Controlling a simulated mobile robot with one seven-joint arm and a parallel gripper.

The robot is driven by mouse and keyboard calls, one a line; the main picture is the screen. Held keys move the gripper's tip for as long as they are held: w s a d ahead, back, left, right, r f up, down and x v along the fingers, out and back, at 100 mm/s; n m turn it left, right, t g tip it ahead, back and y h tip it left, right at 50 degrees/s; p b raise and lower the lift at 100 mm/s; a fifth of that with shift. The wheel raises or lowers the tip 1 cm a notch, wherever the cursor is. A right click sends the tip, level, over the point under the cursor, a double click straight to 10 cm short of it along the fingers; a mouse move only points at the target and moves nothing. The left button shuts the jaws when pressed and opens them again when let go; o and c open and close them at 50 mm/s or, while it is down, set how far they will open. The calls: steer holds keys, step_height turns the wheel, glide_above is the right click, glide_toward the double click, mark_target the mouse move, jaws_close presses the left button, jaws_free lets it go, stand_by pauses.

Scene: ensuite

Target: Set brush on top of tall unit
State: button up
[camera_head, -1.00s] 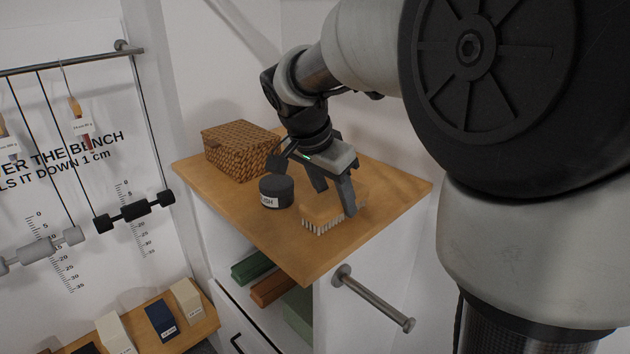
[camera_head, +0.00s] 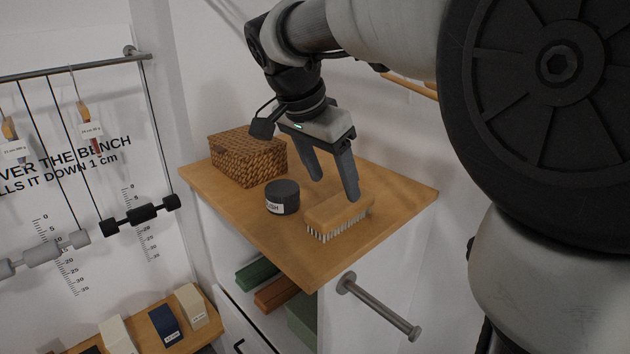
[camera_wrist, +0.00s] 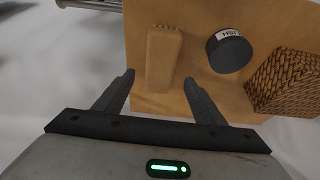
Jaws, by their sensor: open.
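The brush (camera_head: 338,216) has a wooden back and pale bristles. It lies bristles down on the wooden top of the tall unit (camera_head: 285,255), near its front right part. In the wrist view the brush (camera_wrist: 163,58) lies ahead of the fingers, in line with the gap between them. My gripper (camera_head: 335,190) is open and empty, above and behind the brush in the head view. Its fingertips look clear of the brush. In the wrist view my gripper's fingers (camera_wrist: 159,78) stand wide apart.
A dark round tin (camera_head: 283,198) stands left of the brush. A woven basket (camera_head: 247,157) sits at the back left of the top. A metal peg (camera_head: 380,308) sticks out below the front right edge. Folded items lie on a shelf underneath.

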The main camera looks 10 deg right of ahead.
steer(key=s+d+r+n+t+y, duration=0.1)
steer(key=s+d+n+y, duration=0.1)
steer(key=s+n, duration=0.65)
steer(key=s+f+n+t+y, duration=0.1)
steer(key=s+f+n+t, duration=0.1)
steer(key=s+f, duration=0.5)
steer(key=shift+s+d+n+y, duration=0.2)
steer(key=shift+s+n+y, duration=0.15)
steer(key=shift+s, duration=1.6)
